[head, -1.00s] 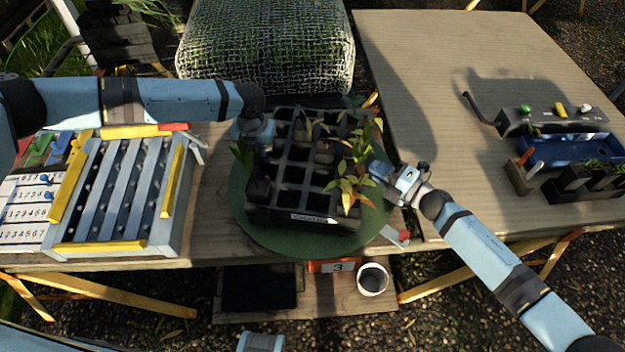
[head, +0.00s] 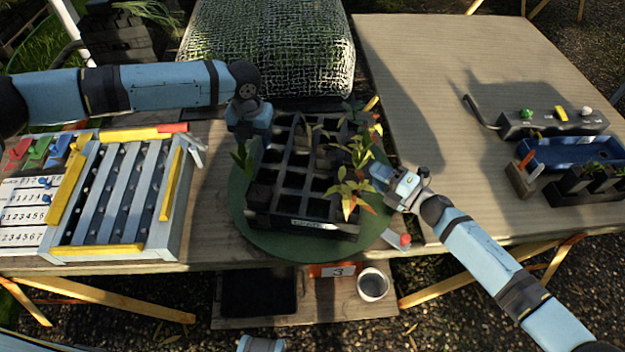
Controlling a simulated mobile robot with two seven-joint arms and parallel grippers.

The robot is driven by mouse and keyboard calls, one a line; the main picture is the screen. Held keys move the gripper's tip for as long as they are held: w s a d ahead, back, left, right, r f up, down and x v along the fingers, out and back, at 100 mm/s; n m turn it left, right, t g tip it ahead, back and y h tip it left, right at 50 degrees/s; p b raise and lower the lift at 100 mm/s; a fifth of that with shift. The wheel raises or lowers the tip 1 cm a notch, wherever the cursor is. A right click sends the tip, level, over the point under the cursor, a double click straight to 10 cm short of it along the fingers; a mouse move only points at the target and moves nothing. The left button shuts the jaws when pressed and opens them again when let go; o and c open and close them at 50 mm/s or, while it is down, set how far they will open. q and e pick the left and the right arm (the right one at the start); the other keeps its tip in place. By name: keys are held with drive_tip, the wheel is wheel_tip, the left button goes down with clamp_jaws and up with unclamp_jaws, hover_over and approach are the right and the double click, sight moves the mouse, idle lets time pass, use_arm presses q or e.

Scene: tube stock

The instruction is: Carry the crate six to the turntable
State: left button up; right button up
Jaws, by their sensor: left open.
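The black crate (head: 310,223), with many cells and a pale label on its front wall, rests on the round green turntable (head: 250,238). Leafy seedlings (head: 350,190) stand in its right-hand cells, and many other cells look empty. My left gripper (head: 248,138) is open at the crate's back left corner, just above or beside the rim; contact cannot be told. My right gripper (head: 380,180) is at the crate's right side, its fingertips partly hidden by leaves, so its grip cannot be told.
A grey slatted rack (head: 115,195) with yellow bars stands left of the turntable. A mesh-covered bale (head: 265,45) is behind. The right table (head: 430,90) is mostly clear; a switch box (head: 550,122) and blue tray (head: 570,152) are at its far right. A cup (head: 373,284) sits below in front.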

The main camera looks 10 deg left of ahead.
drive_tip(key=shift+d, duration=0.1)
use_arm(q)
wheel_tip(320, 180, up, 5)
drive_tip(key=shift+r, duration=0.2)
use_arm(e)
drive_tip(key=v, duration=1.1)
drive_tip(key=shift+s+d, duration=0.2)
drive_tip(key=shift+d, duration=0.15)
